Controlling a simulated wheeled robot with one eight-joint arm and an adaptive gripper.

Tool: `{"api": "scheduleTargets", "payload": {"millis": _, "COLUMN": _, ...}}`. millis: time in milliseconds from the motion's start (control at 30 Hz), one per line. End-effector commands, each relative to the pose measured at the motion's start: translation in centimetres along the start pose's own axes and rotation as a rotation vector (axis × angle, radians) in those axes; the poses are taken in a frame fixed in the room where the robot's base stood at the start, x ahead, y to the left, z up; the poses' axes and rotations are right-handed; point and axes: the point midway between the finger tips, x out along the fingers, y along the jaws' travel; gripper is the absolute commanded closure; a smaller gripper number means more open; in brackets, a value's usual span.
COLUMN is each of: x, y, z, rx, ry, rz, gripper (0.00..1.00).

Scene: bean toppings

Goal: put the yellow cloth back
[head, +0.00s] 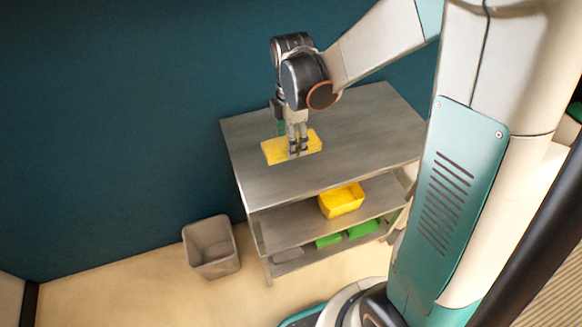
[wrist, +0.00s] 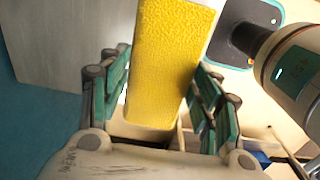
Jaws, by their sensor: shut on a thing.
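The yellow cloth (head: 274,151) shows in the head view at the top surface of the metal shelf unit (head: 365,125), toward its left side. It looks like a flat rectangular slab. My gripper (head: 298,148) points down and is shut on the middle of it. In the wrist view the cloth (wrist: 165,50), with a rough yellow face, lies between the two fingers of my gripper (wrist: 163,88). Whether it touches the metal top or hangs just above it, I cannot tell.
A yellow bin (head: 341,201) stands on the middle shelf. Green items (head: 362,229) and a grey item (head: 288,254) lie on the lowest shelf. A grey waste bin (head: 211,248) stands on the floor to the left. The rest of the metal top is clear. A dark teal wall is behind.

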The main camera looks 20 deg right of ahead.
Motion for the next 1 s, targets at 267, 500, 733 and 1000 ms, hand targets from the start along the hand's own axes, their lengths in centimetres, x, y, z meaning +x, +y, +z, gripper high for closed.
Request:
{"api": "scheduleTargets", "payload": {"millis": 267, "x": 5.7, "y": 0.0, "z": 0.0, "rx": 0.0, "ry": 0.001, "rz": 0.0, "gripper": 0.61}}
{"api": "scheduleTargets", "payload": {"millis": 500, "x": 7.1, "y": 0.0, "z": 0.0, "rx": 0.0, "ry": 0.001, "rz": 0.0, "gripper": 0.61}}
{"api": "scheduleTargets", "payload": {"millis": 733, "x": 10.3, "y": 0.1, "z": 0.0, "rx": 0.0, "ry": 0.001, "rz": 0.0, "gripper": 0.61}}
{"api": "scheduleTargets", "payload": {"millis": 1000, "x": 10.6, "y": 0.0, "z": 0.0, "rx": 0.0, "ry": 0.001, "rz": 0.0, "gripper": 0.4}}
